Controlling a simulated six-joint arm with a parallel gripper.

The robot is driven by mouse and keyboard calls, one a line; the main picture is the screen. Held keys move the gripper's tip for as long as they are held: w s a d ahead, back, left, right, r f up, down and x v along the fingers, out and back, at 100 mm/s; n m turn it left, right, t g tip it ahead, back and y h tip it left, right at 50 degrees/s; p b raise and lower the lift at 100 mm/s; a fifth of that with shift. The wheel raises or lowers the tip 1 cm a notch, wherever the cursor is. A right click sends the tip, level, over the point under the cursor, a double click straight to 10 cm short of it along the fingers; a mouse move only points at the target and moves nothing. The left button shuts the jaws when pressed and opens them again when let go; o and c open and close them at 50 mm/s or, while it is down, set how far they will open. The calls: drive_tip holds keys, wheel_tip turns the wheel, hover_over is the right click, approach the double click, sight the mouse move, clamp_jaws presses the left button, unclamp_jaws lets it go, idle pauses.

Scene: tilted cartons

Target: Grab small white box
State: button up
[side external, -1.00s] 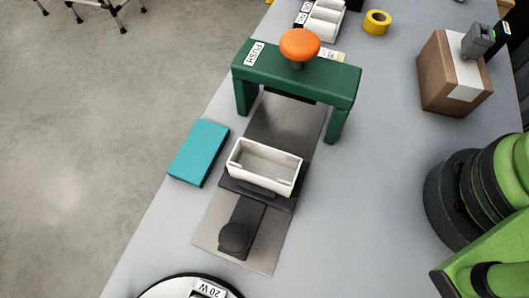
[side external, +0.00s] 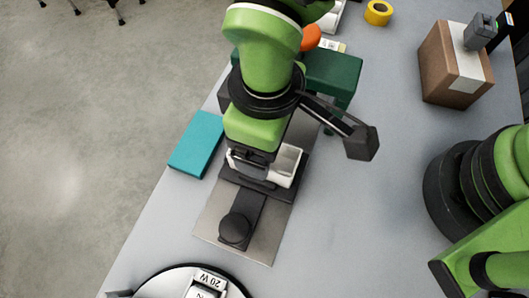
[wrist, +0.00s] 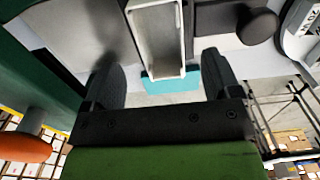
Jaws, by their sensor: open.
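The small white box (side external: 287,164) is open-topped and sits on a dark sliding block on a metal plate. In the side view my gripper (side external: 250,165) is right over it and hides much of it. In the wrist view the white box (wrist: 156,35) lies ahead, between the lines of my two dark fingers. My gripper (wrist: 160,62) is open there, with nothing held. I cannot tell from these views how much height separates the fingertips from the box.
A green press frame (side external: 335,75) with an orange knob (side external: 311,37) stands just behind my arm. A teal box (side external: 196,143) lies left of the plate. A round black knob (side external: 234,229) is in front.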

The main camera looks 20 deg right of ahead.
sight(288, 161)
wheel_tip(288, 161, down, 5)
drive_tip(key=shift+a+f, duration=0.15)
drive_tip(key=shift+c, duration=0.2)
drive_tip(key=c, duration=1)
